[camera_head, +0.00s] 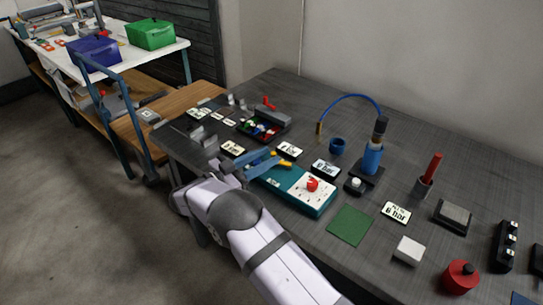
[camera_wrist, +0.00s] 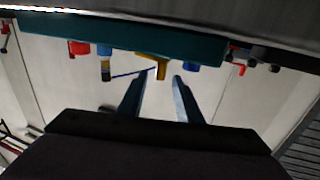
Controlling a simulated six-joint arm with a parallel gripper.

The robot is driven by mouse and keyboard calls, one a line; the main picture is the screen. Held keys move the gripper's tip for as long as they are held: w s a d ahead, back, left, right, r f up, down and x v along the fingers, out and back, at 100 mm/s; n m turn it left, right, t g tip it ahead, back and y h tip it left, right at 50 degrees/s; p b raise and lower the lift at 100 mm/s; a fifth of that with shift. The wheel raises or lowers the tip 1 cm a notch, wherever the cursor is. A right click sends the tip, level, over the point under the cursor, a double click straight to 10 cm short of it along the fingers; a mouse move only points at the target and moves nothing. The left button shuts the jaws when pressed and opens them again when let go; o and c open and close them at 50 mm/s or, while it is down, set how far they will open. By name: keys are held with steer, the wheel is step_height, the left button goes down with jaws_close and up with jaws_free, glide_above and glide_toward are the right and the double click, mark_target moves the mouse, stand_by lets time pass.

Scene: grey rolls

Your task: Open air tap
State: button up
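A teal box (camera_head: 300,189) lies on the dark bench with a white dial panel and a red knob (camera_head: 312,184) on top. A yellow lever (camera_head: 284,164) shows at its far-left end, by my fingertips; it looks like the air tap, though no label on it is readable. My gripper (camera_head: 268,163) reaches in over that end with its blue fingers apart. In the wrist view, which looks upside down, the yellow lever (camera_wrist: 152,62) is just beyond and between the tips of my open gripper (camera_wrist: 164,77). I cannot tell whether either finger touches it.
Pressure label cards (camera_head: 396,212) lie around the box. A blue cylinder with a hose (camera_head: 371,158), a blue cup (camera_head: 337,145) and a parts tray (camera_head: 264,125) stand behind. A green mat (camera_head: 350,225), white block (camera_head: 408,250) and red canister (camera_head: 460,277) are to the right.

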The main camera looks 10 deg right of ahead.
mark_target(272, 156)
steer(key=shift+v, duration=1.95)
steer(key=shift+r, duration=0.1)
step_height(272, 156, up, 7)
steer(key=s+d+n+p, duration=0.2)
steer(key=n+p, duration=0.1)
steer(key=p, duration=0.8)
steer(key=f+n+t+y, duration=0.1)
steer(key=f, duration=0.1)
steer(key=f+n+t+y, duration=0.1)
steer(key=f+t, duration=0.1)
steer(key=f+n+t+y, duration=0.1)
steer(key=f, duration=0.1)
steer(key=shift+s+d+f+t+y, duration=0.35)
steer(key=shift+t+y, duration=0.05)
steer(key=shift+w+a+f+y, duration=0.2)
steer(key=shift+w+a+y, duration=0.1)
steer(key=shift+y, duration=0.1)
steer(key=shift+f+m, duration=0.15)
steer(key=shift+m, duration=0.65)
steer(key=shift+p+x, duration=1.05)
steer(key=shift+x, duration=2.6)
